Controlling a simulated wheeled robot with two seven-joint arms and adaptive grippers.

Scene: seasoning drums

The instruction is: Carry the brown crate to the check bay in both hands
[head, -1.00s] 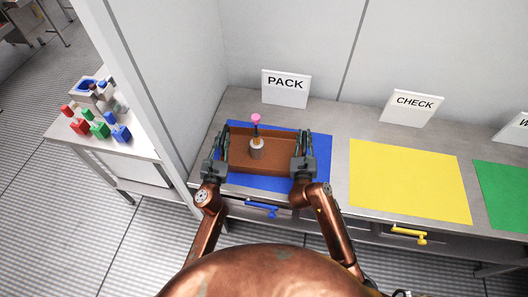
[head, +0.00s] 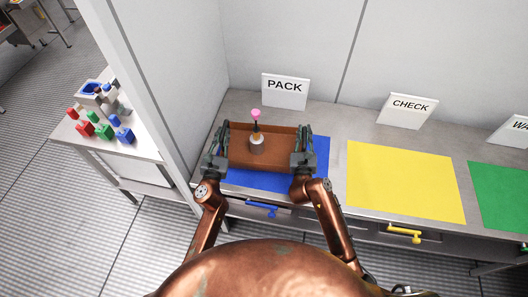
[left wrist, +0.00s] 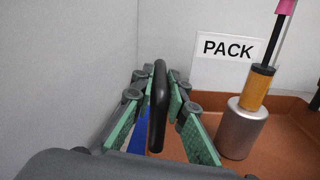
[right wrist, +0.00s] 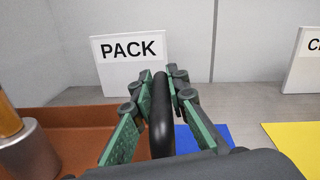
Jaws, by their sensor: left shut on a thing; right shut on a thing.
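The brown crate (head: 258,164) is over the blue mat (head: 262,183) at the PACK sign (head: 285,90), looking slightly raised and about level. Inside it stands a grey metal cylinder (head: 257,147) with an orange collar, black stem and pink top. My left gripper (head: 217,146) is shut on the crate's left black handle (left wrist: 158,115). My right gripper (head: 303,146) is shut on its right black handle (right wrist: 161,120). The check bay's yellow mat (head: 405,182) lies to the right, below the CHECK sign (head: 407,110). The crate's underside is hidden.
The yellow mat is bare. A green mat (head: 503,195) lies farther right. A wall panel (head: 165,90) stands close left of the crate. Beyond it, a side table (head: 140,170) holds several red, green and blue objects. Drawer handles (head: 262,208) stick out at the counter front.

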